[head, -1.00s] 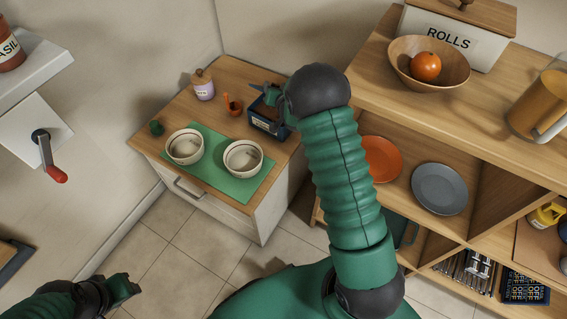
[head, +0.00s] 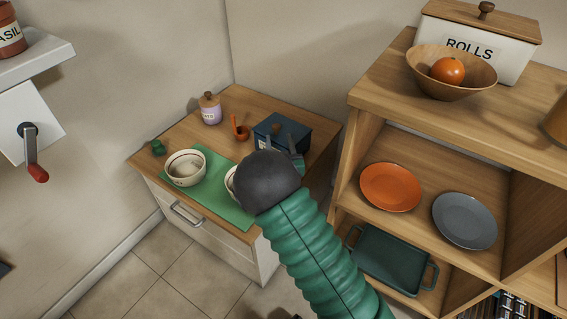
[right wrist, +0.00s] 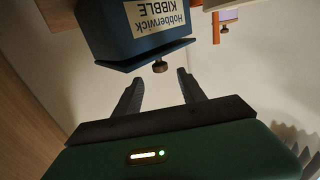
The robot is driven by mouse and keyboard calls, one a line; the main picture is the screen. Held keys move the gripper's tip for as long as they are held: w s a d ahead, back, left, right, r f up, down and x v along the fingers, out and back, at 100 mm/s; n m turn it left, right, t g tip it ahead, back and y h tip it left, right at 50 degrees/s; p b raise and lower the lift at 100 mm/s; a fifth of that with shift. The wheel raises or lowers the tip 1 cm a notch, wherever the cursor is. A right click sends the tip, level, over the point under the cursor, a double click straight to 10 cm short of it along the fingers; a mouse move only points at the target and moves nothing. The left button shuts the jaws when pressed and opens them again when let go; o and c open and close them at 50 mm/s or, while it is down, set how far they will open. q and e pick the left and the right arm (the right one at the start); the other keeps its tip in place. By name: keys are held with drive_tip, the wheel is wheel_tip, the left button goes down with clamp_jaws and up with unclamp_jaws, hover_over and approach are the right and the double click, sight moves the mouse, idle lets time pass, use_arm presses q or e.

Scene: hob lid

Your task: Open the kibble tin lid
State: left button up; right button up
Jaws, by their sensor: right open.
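The kibble tin (head: 299,133) is a dark blue box near the right back of the wooden cabinet top. In the right wrist view the tin (right wrist: 110,32) appears upside down, with a cream "Hobberwick KIBBLE" label. Its blue lid (right wrist: 125,64) looks shut and carries a small brown knob (right wrist: 160,66). My right gripper (head: 281,143) is at the tin, partly hidden by my dark wrist. In the right wrist view the gripper (right wrist: 160,92) is open and empty, its fingers pointing at the knob, which lies just beyond and between their tips. My left gripper is out of view.
Two bowls stand on a green mat (head: 219,208); my wrist partly covers the right bowl (head: 231,183). A lilac jar (head: 210,109) and an orange scoop pot (head: 241,131) stand left of the tin. A wooden shelf unit (head: 369,101) rises to the right.

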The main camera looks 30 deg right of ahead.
drive_tip(key=p+v, duration=0.2)
drive_tip(key=v, duration=0.7)
drive_tip(key=shift+s, duration=0.35)
drive_tip(key=shift+a+f, duration=0.1)
